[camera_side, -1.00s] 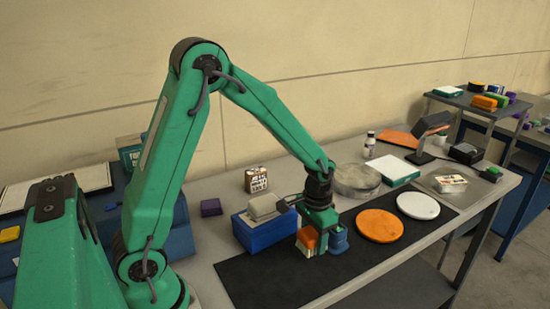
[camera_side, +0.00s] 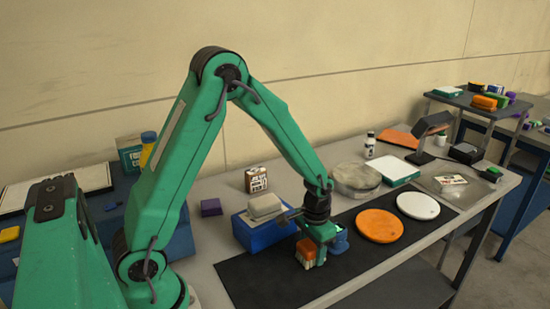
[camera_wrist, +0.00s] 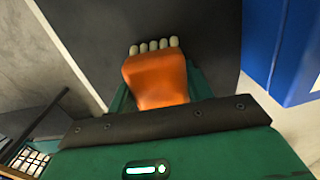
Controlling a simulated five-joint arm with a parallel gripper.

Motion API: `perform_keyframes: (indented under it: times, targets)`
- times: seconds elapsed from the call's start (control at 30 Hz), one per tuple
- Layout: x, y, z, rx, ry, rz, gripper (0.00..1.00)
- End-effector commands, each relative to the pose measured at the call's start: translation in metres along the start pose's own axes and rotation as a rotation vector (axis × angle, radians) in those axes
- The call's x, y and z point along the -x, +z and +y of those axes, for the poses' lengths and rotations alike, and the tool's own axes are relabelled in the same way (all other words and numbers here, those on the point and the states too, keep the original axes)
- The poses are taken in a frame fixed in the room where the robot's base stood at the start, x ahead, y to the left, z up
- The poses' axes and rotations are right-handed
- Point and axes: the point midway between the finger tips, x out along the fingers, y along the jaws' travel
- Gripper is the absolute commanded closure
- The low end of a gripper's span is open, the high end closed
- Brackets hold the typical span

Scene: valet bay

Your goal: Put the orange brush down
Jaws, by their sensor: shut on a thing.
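The orange brush (camera_side: 306,248) is between the jaws of my green gripper (camera_side: 318,240), low over the black mat (camera_side: 262,286). Its pale bristles point down in the side view, close to the mat. I cannot tell if they touch it. In the wrist view the orange brush (camera_wrist: 157,80) fills the middle, with a row of bristle tufts at its far end over the dark mat (camera_wrist: 195,35). My gripper is shut on it. Part of the brush is hidden by the gripper.
A blue box (camera_side: 268,232) with a grey rounded block (camera_side: 264,205) stands just left of my gripper. A small blue thing (camera_side: 340,240) is close on its right. An orange disc (camera_side: 380,226) and a white disc (camera_side: 418,205) lie farther right. The mat's near-left part is clear.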

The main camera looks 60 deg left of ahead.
Motion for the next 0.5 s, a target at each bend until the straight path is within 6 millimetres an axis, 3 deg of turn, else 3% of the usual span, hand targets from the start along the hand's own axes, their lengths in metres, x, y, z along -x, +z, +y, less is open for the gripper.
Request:
perform_keyframes:
  times: [0.07, 0.1, 0.2, 0.5]
  targets:
    - [-0.0021, 0.0002, 0.0, 0.0, 0.0, -0.001, 0.76]
    - [-0.0022, 0.0001, 0.0, 0.0, 0.0, -0.001, 0.46]
    - [-0.002, 0.0001, 0.0, 0.0, 0.0, -0.001, 0.28]
    - [-0.0015, 0.0, 0.0, 0.0, 0.0, 0.0, 0.28]
